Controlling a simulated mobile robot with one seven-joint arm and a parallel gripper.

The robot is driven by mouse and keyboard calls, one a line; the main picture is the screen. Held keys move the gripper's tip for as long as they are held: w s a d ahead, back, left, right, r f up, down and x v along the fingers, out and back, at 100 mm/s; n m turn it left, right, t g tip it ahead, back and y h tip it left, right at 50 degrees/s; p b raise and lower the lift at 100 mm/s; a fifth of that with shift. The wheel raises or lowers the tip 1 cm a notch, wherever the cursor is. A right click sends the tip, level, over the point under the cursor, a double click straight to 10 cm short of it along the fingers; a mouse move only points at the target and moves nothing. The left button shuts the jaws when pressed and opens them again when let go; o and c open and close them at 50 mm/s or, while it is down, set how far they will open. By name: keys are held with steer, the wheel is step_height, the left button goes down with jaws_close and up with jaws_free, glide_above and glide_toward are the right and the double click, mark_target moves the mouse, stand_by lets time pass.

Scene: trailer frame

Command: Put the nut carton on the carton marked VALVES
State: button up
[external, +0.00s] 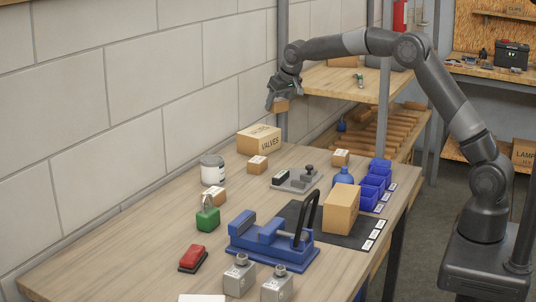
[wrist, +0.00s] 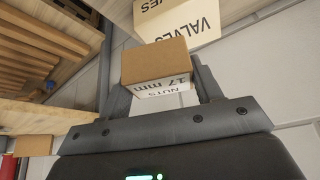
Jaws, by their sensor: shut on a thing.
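The nut carton (wrist: 155,62) is a small brown box with a white label reading NUTS 17 mm. My gripper (external: 277,101) is shut on it and holds it in the air above the back of the bench. In the external view only part of the nut carton (external: 282,106) shows below the fingers. The carton marked VALVES (external: 259,139) is a larger tan box standing at the back of the bench by the wall. My gripper is higher than it in the external view. In the wrist view the VALVES carton (wrist: 182,20) shows beyond the nut carton.
Small labelled cartons (external: 257,165) (external: 341,158) stand near the VALVES carton, with a white can (external: 212,170) to its left. A blue vise (external: 272,243), a larger tan box (external: 341,208) and blue bins (external: 373,187) stand farther forward. A shelf unit (external: 340,84) rises behind the bench.

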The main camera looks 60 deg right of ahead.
steer(key=w+a+f, duration=0.2)
steer(key=a, duration=0.1)
steer(key=w+a+f, duration=0.1)
steer(key=shift+w+a+f, duration=0.25)
steer(key=shift+w, duration=0.05)
steer(key=shift+f, duration=1.95)
steer(key=shift+f, duration=0.15)
steer(key=o, duration=1.1)
steer(key=shift+o, duration=0.2)
